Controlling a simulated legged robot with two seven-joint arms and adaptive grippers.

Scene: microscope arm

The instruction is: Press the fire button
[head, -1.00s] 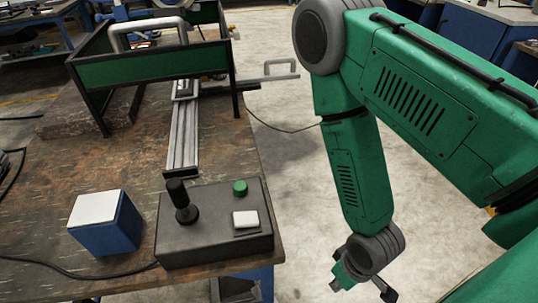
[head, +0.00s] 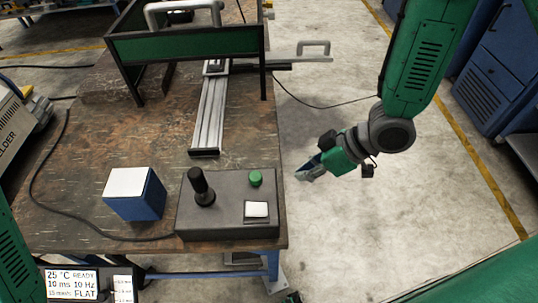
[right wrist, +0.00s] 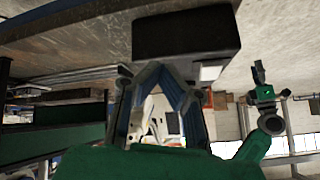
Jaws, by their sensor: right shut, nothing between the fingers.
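A dark grey control box (head: 230,215) sits at the near right corner of the table. On its top are a black joystick (head: 200,188), a round green button (head: 255,178) and a square white button (head: 256,210). No label shows which is the fire button. My right gripper (head: 303,175) is shut and empty, right of the box and apart from it. The right wrist view shows its fingers (right wrist: 158,68) meeting, with the box (right wrist: 180,40) and white button (right wrist: 209,73) beyond, upside down. A small gripper, apparently my left (right wrist: 257,72), shows there; its opening is unclear.
A blue box with a white top (head: 135,195) stands left of the control box. A metal rail (head: 210,115) and a green-panelled frame (head: 185,45) stand behind it. A dark cable crosses the table. The floor right of the table is open.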

